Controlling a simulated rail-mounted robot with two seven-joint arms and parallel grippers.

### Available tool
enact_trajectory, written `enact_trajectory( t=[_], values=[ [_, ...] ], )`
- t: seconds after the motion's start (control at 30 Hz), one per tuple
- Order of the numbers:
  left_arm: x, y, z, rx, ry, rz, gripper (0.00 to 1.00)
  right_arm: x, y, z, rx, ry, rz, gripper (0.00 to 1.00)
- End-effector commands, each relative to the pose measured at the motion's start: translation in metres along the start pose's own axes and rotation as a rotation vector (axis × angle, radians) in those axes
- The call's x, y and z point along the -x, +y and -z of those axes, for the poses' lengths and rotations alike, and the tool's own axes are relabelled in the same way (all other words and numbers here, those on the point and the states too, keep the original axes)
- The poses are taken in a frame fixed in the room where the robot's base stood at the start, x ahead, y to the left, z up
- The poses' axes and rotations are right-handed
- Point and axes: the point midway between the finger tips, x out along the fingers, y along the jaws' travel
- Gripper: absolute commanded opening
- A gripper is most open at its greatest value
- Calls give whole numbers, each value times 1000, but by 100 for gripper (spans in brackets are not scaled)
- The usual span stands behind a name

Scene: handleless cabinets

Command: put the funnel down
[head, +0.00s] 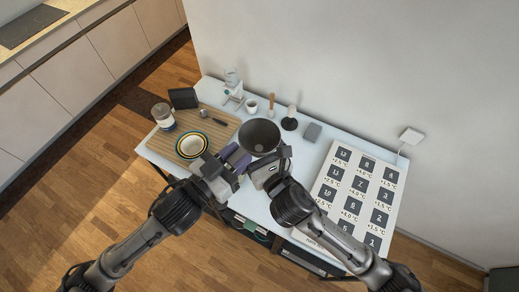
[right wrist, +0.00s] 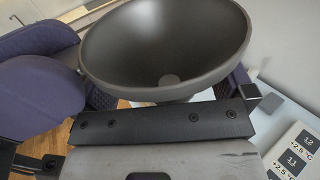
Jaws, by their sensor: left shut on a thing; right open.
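The funnel (head: 259,136) is a wide dark grey cone with its mouth facing up, above the middle of the white table. My left gripper (head: 236,157) has purple fingers and is shut on the funnel at its near left side; the grip itself is partly hidden. My right gripper (head: 273,166) is open, close to the near right side of the funnel. In the right wrist view the funnel (right wrist: 165,45) fills the upper middle, with a small round opening at its bottom. I cannot tell whether the funnel touches the table.
A wooden board (head: 222,132) bears a striped bowl (head: 191,145), a jar (head: 163,116) and a spoon. Behind are a white device (head: 232,88), a cup (head: 252,106) and a black-based stand (head: 289,124). A grey block (head: 312,131) and a numbered panel (head: 357,195) are at right.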

Motion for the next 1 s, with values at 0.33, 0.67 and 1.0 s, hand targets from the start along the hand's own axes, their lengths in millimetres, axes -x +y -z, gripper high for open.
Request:
enact_trajectory(
  t=[0.33, 0.67, 1.0],
  values=[
    [0, 7, -1, 13, 0, -18, 4, -1, 2, -2, -1, -5, -4, 85],
    [0, 7, -2, 13, -2, -17, 6, 0, 5, -3, -2, -8, -11, 56],
    [0, 6, -3, 12, -6, -13, 55, 0, 7, -5, -3, -12, -16, 41]
  ],
)
